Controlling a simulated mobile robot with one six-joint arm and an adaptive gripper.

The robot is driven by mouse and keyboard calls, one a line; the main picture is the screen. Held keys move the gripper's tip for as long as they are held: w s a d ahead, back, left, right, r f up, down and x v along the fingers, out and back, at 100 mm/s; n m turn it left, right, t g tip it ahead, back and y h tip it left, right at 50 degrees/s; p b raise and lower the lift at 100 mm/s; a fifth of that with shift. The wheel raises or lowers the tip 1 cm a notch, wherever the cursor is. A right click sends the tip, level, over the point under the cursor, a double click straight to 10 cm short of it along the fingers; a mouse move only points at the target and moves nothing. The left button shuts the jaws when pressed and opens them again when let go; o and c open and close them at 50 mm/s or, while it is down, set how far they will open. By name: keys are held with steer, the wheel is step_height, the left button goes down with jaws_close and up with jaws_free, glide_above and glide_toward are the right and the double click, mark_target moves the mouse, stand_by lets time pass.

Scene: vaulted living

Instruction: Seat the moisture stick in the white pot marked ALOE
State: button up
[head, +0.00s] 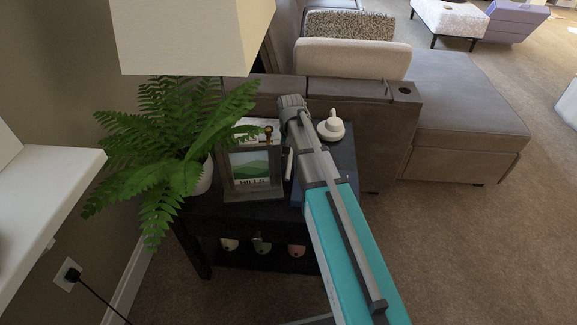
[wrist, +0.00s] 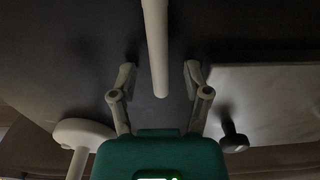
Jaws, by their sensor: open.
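My gripper (wrist: 160,72) is open in the wrist view, with a finger on either side of a pale rod (wrist: 155,40). The rod runs down from the top edge and ends between the fingers, with gaps on both sides. It may be the moisture stick. In the head view a thin white stick (head: 290,164) stands beside the picture frame; I cannot tell whether it is the same thing. My arm hides the gripper there. No ALOE marking is readable. A white pot (head: 203,180) holds the fern, and a cream rounded thing (head: 230,244) sits on the lower shelf.
The dark side table (head: 217,208) bears a framed HILLS picture (head: 251,168) and a white round object with a spout or handle (head: 331,128). Green (head: 263,248) and pink (head: 297,251) things sit below. A lampshade (head: 190,35) hangs above the fern (head: 165,140). A sofa (head: 355,115) stands behind.

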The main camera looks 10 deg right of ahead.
mark_target(294, 169)
steer(key=shift+c, duration=0.2)
stand_by(0.3)
jaws_close()
steer(key=shift+r, duration=0.2)
step_height(294, 169, up, 2)
steer(key=shift+r+p, duration=0.1)
steer(key=shift+p, duration=1.1)
steer(key=s+r+p, duration=1)
steer(key=s, duration=0.4)
steer(key=shift+a+r+p, duration=0.25)
steer(key=shift+p, duration=0.05)
step_height(294, 169, up, 21)
steer(key=p, duration=2.1)
